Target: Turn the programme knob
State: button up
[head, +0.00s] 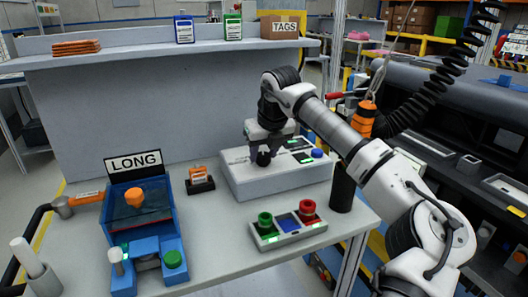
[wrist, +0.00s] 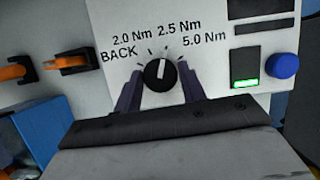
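The programme knob (wrist: 160,76) is round and black with a white pointer line, on a pale grey controller box (head: 275,178). Labels BACK, 2.0 Nm, 2.5 Nm and 5.0 Nm arc above it. The white line points up and slightly right, roughly toward the 2.5 Nm mark. My gripper (wrist: 161,88) has one dark finger on each side of the knob, with a narrow gap seeming to show on both sides. In the head view my gripper (head: 264,158) points down over the box's left part and hides most of the knob.
The box also has a green-lit window (wrist: 245,83) and blue button (wrist: 282,66). In front stands a button box (head: 288,228) with red and green buttons. To the left are a small orange item on a black stand (head: 199,182) and the blue LONG fixture (head: 142,232).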

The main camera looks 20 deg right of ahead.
jog(key=o, duration=0.3)
jog(key=shift+o, duration=0.2)
jog(key=v, duration=1.3)
jog(key=shift+r, duration=0.4)
jog(key=shift+s, duration=0.1)
